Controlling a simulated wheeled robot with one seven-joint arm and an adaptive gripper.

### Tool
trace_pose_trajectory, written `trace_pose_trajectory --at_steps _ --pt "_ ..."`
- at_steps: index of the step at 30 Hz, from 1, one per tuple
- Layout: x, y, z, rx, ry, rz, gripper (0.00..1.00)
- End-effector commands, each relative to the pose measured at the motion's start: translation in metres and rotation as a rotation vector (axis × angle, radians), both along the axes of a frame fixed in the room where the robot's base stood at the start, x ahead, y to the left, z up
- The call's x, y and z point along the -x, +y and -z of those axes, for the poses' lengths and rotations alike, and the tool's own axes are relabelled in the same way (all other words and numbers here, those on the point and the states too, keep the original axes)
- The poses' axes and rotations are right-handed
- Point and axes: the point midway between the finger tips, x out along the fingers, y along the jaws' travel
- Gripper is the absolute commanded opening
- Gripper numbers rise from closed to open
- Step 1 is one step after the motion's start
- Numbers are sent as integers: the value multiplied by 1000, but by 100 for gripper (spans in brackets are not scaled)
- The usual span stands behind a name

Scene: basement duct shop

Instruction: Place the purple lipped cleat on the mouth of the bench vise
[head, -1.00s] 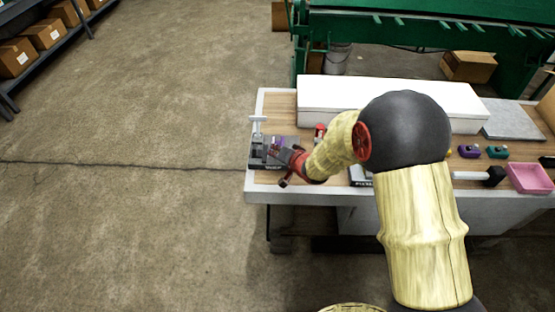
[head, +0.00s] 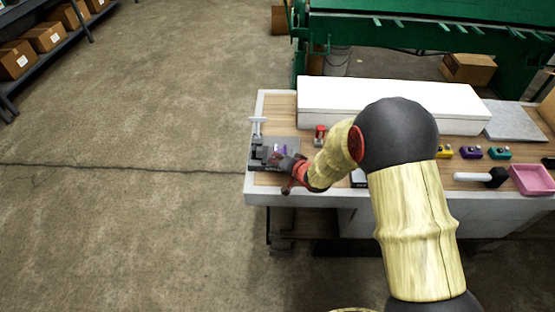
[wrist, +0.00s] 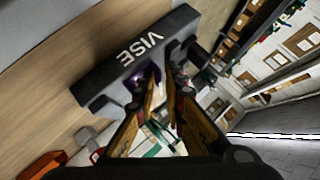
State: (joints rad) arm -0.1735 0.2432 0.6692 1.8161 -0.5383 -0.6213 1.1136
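The bench vise (head: 259,160) stands at the left end of the workbench, its grey handle upright at the back. It also shows in the wrist view as a dark block lettered VISE (wrist: 120,62). A small purple piece (head: 281,149), which looks like the purple lipped cleat, shows at the vise beside my fingertips. In the wrist view only a sliver of purple shows by the fingertips, the rest hidden. My gripper (head: 287,163) reaches in at the vise from the right. Its fingers (wrist: 168,82) have a narrow gap; whether they grip the cleat is unclear.
A red piece (head: 320,134) stands right of the vise. Yellow (head: 444,152), purple (head: 471,153) and teal (head: 500,153) pieces sit in a row at right, near a mallet (head: 482,177) and pink tray (head: 532,179). A long white box (head: 395,104) lies along the back.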

Motion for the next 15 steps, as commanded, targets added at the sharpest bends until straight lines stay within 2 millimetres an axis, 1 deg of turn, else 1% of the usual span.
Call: trace_pose_trajectory --at_steps 1,5,12,15 --pt "0 0 0 0 0 0 16" --pt "0 0 0 0 0 0 23" --pt "0 0 0 0 0 0 23" --pt "0 0 -3 0 -1 1 23"
